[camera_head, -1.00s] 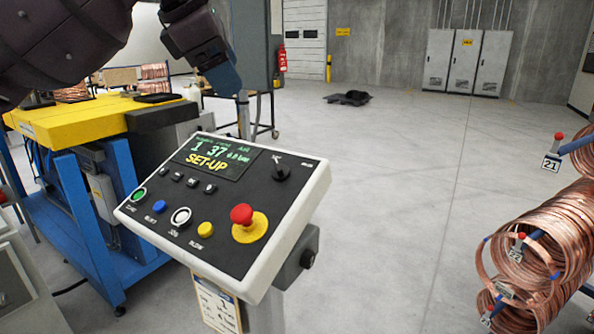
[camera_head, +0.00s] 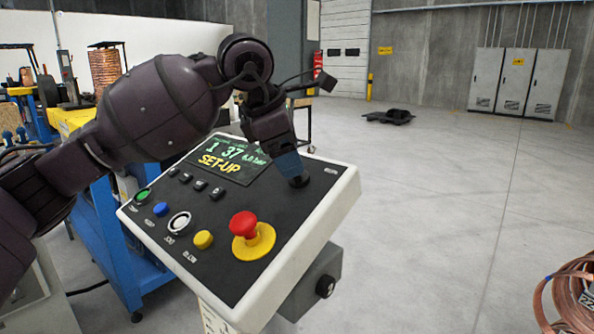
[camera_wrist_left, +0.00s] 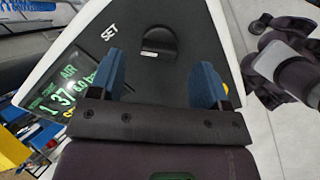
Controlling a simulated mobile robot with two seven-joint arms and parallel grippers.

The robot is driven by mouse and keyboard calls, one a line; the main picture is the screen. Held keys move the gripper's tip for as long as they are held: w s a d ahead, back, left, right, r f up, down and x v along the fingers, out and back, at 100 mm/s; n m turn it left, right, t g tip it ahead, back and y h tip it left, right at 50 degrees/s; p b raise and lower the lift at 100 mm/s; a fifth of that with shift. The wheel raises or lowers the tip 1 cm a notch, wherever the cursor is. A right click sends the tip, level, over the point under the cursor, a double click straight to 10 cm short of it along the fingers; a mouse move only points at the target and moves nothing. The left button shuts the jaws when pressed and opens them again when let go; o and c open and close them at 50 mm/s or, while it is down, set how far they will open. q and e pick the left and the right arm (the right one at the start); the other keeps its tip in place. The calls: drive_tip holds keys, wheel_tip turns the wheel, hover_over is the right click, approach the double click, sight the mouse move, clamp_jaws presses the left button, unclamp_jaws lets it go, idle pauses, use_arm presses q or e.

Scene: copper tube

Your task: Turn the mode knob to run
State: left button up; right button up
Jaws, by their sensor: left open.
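The control panel (camera_head: 335,205) is a tilted white box with a black face. Its screen (camera_head: 228,160) reads SET-UP in yellow. The mode knob (camera_head: 300,181) is a small black knob at the panel's upper right, partly hidden behind my left gripper (camera_head: 291,168) in the head view. In the left wrist view the knob (camera_wrist_left: 159,42) lies ahead, roughly midway between the two blue fingers of my left gripper (camera_wrist_left: 166,78), with "SET" printed beside it. The fingers are apart. My right gripper is not in view.
A red emergency button (camera_head: 243,224) on a yellow base sits on the panel below the knob, with green, blue, white and yellow buttons to its left. A blue and yellow bench (camera_head: 107,235) stands behind left. Copper coils (camera_head: 573,295) are at lower right. The floor (camera_head: 450,200) between is clear.

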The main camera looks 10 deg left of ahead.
use_arm(q)
drive_tip(key=shift+x, duration=2)
drive_tip(key=c, duration=0.9)
